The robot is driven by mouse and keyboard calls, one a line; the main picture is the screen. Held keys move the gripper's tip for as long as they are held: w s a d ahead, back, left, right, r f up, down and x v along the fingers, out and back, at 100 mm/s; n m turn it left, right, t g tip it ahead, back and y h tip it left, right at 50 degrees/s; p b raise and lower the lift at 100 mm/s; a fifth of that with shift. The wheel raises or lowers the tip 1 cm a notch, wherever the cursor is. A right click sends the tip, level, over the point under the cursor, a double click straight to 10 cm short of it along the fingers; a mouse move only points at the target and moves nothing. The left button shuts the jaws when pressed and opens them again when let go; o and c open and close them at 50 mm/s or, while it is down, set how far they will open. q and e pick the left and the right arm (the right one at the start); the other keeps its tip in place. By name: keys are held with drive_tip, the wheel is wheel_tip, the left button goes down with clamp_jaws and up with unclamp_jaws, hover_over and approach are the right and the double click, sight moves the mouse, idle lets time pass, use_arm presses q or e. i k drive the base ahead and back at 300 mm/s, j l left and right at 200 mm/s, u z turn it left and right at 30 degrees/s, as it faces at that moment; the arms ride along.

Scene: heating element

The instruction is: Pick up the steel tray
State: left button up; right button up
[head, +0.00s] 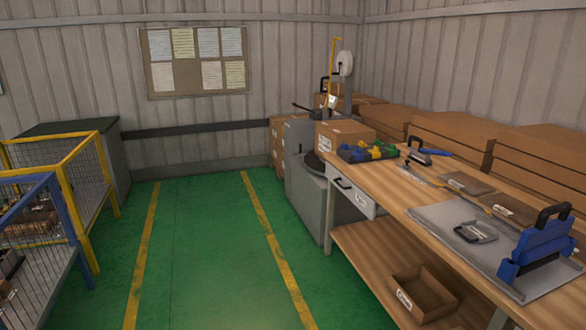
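A flat grey, metal-looking tray or plate (445,215) lies on the wooden workbench (385,200) at the right, near the bench's front edge. It is the only thing in view that looks like a steel tray, though I cannot tell for sure that it is one. A small grey item with a dark handle (476,232) sits on it. A blue tool with a black handle (541,246) stands at its right end and hides part of it. Neither of my grippers is in view.
An open cardboard bin (424,294) sits on the bench's lower shelf. Cardboard boxes (440,142) line the bench's back. Yellow (84,190) and blue (66,221) mesh carts stand at the left. The green floor lane (205,240) between yellow lines is clear.

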sight(481, 233)
drive_tip(key=i+j+z, duration=0.4)
drive_tip(key=i, duration=0.2)
drive_tip(key=i+j+z, duration=0.4)
drive_tip(key=i+j, duration=0.6)
drive_tip(key=i+j+z, duration=0.1)
drive_tip(key=i+j, duration=0.5)
drive_tip(key=i+j+z, duration=0.1)
drive_tip(key=i+j, duration=0.45)
drive_tip(key=j, duration=0.2)
drive_tip(key=i+j, duration=0.55)
drive_tip(key=j, duration=0.2)
drive_tip(key=z, duration=0.6)
drive_tip(key=l+z, duration=0.3)
drive_tip(key=z, duration=0.15)
drive_tip(key=l+z, duration=0.4)
drive_tip(key=i+l+z, duration=0.15)
drive_tip(key=z, duration=0.3)
drive_tip(key=i+l+z, duration=0.15)
drive_tip(key=l+z, duration=0.15)
drive_tip(key=z, duration=0.15)
drive_tip(key=i+l+z, duration=0.2)
drive_tip(key=i+l, duration=0.55)
drive_tip(key=l, duration=0.15)
